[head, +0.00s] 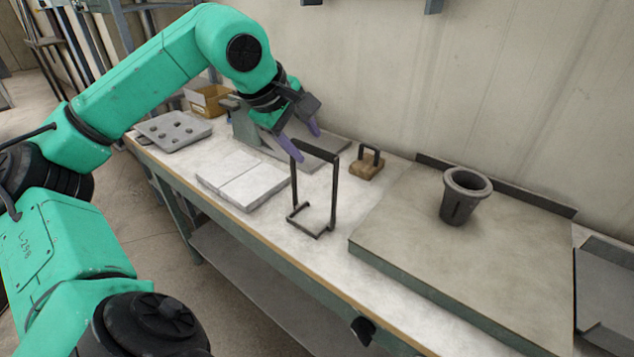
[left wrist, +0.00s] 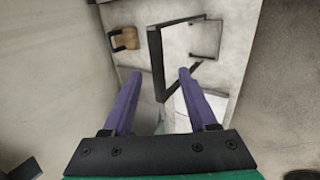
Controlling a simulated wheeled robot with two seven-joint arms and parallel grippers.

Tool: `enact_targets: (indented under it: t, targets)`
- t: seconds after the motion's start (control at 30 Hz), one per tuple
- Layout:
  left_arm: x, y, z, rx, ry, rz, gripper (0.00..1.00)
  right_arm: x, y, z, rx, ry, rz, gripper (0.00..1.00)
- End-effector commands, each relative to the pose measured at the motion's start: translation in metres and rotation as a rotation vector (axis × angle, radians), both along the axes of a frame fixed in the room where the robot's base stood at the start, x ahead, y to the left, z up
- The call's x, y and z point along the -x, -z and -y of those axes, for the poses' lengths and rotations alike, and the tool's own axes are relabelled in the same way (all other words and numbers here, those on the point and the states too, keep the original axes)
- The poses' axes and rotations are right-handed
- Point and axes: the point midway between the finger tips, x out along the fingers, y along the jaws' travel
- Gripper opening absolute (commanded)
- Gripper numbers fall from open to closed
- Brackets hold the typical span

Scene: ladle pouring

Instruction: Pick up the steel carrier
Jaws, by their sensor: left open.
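The steel carrier (head: 335,190) is a tall dark open frame with a top bar and a small square base. It stands upright on the white workbench, near its front edge. It also shows in the left wrist view (left wrist: 157,62), ahead of the fingertips. My left gripper (head: 302,139) is open, with two purple fingers, above the bench and behind the carrier's top bar in the head view. In the left wrist view, the gripper (left wrist: 158,75) has nothing held between its fingers, and the carrier's bar lies in line with the gap. My right gripper is not in view.
A grey crucible-like cup (head: 459,205) stands on a raised plate (head: 400,235) at the right. A small wooden block with a dark handle (head: 367,165) sits behind the carrier. White slabs (head: 242,180), a tray with holes (head: 174,131) and a cardboard box (head: 208,99) lie left.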

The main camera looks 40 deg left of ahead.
Motion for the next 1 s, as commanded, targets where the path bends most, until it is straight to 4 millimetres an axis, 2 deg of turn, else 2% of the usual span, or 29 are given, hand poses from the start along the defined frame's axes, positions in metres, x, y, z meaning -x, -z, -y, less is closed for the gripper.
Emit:
enact_targets:
  t: [0.27, 0.4, 0.63, 0.67, 0.8, 1.0]
  targets:
    - [-0.024, 0.034, 0.000, 0.006, 0.002, -0.003, 0.58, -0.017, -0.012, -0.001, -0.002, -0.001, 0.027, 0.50]
    - [-0.038, 0.054, 0.000, 0.006, 0.002, 0.000, 0.58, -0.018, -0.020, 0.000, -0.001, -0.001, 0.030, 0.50]
    - [-0.041, 0.062, -0.001, 0.004, 0.000, 0.001, 0.58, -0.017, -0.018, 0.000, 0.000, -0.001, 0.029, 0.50]
    - [-0.042, 0.062, -0.001, 0.004, 0.000, 0.001, 0.55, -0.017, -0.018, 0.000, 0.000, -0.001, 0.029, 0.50]
    - [-0.041, 0.061, -0.001, 0.004, 0.000, 0.001, 0.01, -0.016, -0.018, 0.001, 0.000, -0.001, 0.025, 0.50]
    - [-0.041, 0.061, -0.001, 0.004, 0.001, 0.001, 0.00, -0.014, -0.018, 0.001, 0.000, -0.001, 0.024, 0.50]
